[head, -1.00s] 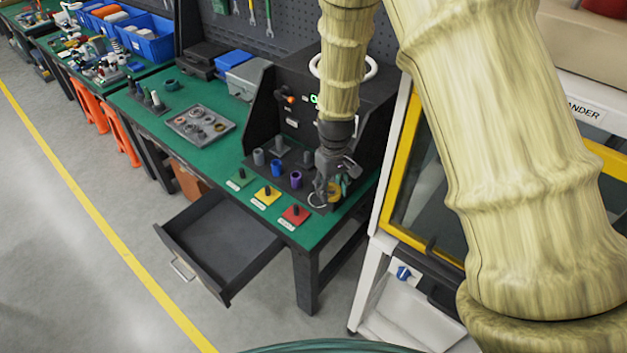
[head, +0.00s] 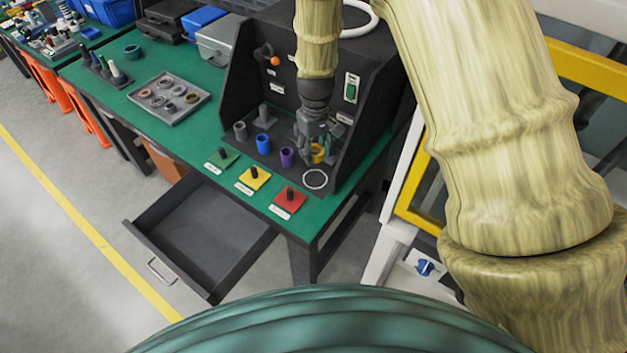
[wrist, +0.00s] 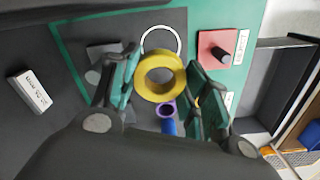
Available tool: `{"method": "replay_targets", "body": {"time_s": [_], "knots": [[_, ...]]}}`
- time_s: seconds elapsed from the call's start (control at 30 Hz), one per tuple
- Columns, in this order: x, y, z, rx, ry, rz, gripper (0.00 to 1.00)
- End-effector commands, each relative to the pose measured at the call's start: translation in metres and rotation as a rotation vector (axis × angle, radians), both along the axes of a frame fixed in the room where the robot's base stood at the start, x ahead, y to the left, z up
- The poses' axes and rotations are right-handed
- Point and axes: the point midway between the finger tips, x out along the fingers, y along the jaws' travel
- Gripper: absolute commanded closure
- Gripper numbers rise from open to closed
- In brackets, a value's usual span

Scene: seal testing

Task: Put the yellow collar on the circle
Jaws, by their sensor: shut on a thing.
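The yellow collar (wrist: 160,77) is a short, thick ring with an open hole. In the wrist view it sits between the two fingers of my gripper (wrist: 158,85), which is shut on it. In the head view the gripper (head: 316,150) and the collar (head: 318,153) are over the dark plate at the right end of the bench. The circle (head: 315,179) is a thin white ring on the plate's front right corner, in front of the collar in the head view. In the wrist view the circle (wrist: 161,38) shows just beyond the collar, partly covered by it.
Blue (head: 263,144) and purple (head: 287,156) collars and a grey one (head: 240,131) stand on the plate. Red (head: 289,200), yellow (head: 253,178) and green (head: 222,158) pads with black pegs line the bench front. An open drawer (head: 205,240) juts out below.

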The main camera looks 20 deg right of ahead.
Motion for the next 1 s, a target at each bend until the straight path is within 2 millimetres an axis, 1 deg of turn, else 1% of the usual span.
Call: {"method": "replay_targets", "body": {"time_s": [0.17, 0.5, 0.6, 0.77, 1.0], "knots": [[0.000, 0.000, -0.010, 0.000, 0.002, 0.000, 0.88], [-0.001, 0.000, -0.050, 0.001, 0.001, 0.000, 0.88], [0.000, 0.000, -0.057, 0.000, 0.000, 0.000, 0.88], [0.000, 0.000, -0.063, 0.000, 0.000, 0.000, 0.88], [-0.001, 0.000, -0.087, 0.001, 0.001, 0.000, 0.88]]}}
